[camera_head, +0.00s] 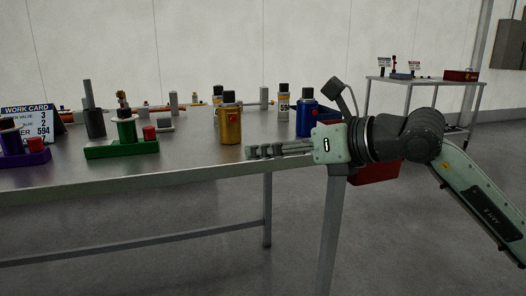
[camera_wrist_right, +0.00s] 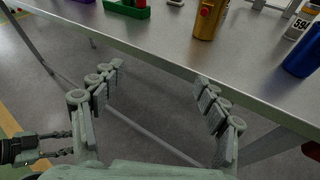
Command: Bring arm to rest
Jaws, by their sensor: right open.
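My right gripper (camera_head: 250,152) reaches in from the right, level with the front edge of the metal table (camera_head: 190,173). In the right wrist view its fingers (camera_wrist_right: 158,75) are spread wide with nothing between them. The gripper is in front of and below the gold canister (camera_head: 230,126), apart from it. The gold canister also shows beyond the fingers in the right wrist view (camera_wrist_right: 209,20). What looks like my left gripper (camera_wrist_right: 50,145) shows small at the lower left of the right wrist view, its jaw state unclear.
The table holds a blue canister (camera_head: 307,118), a green fixture (camera_head: 121,150), a purple fixture (camera_head: 25,158) and a work card (camera_head: 30,120). A red bin (camera_head: 375,173) is behind my right wrist. A second table (camera_head: 425,80) stands at back right. Floor in front is clear.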

